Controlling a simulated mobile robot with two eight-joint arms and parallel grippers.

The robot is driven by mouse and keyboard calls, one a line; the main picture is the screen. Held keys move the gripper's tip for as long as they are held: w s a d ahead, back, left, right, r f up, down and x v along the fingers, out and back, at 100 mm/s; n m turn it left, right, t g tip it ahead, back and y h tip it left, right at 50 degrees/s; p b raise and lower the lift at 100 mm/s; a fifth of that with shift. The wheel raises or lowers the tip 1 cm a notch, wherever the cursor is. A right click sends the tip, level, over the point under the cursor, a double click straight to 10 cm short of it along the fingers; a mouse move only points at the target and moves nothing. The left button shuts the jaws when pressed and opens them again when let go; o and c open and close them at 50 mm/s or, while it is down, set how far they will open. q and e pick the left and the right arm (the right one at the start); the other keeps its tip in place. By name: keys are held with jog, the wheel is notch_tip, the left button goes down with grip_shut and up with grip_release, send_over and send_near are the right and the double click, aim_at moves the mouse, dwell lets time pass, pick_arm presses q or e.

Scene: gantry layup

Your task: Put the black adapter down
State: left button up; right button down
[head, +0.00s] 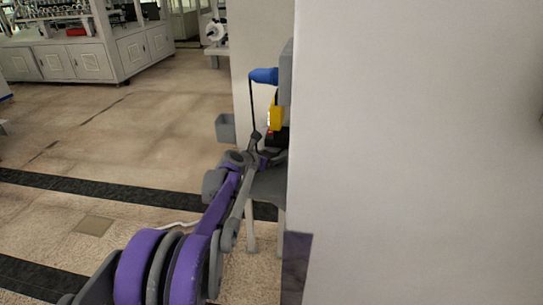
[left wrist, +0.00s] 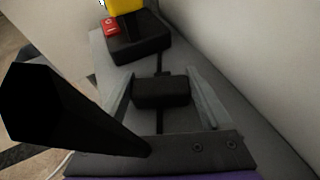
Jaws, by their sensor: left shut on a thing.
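In the left wrist view the black adapter (left wrist: 162,92) is a small dark block between the two grey fingers of my left gripper (left wrist: 163,84). The gripper is shut on it. A thin black cord runs from the adapter toward a black base and back toward my wrist. The adapter is over a grey surface (left wrist: 232,105); I cannot tell whether it touches it. In the head view my left gripper (head: 264,158) reaches in beside the white wall, and the adapter cannot be made out there. My right gripper is not in view.
A yellow device (left wrist: 125,6) stands on the black base (left wrist: 138,42), with a red item (left wrist: 110,26) beside it. A large black bar (left wrist: 65,110) crosses the wrist view at left. The white wall (head: 420,150) closes off the right. Open floor (head: 130,120) lies left.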

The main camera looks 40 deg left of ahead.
pick_arm(q)
jog(key=o, duration=1.4)
jog(key=shift+f, duration=0.1)
jog(key=shift+s+r, duration=0.2)
jog(key=shift+r, duration=0.05)
jog(key=v, duration=1.1)
jog(key=shift+s+d+r, duration=0.1)
jog(key=shift+s, duration=0.2)
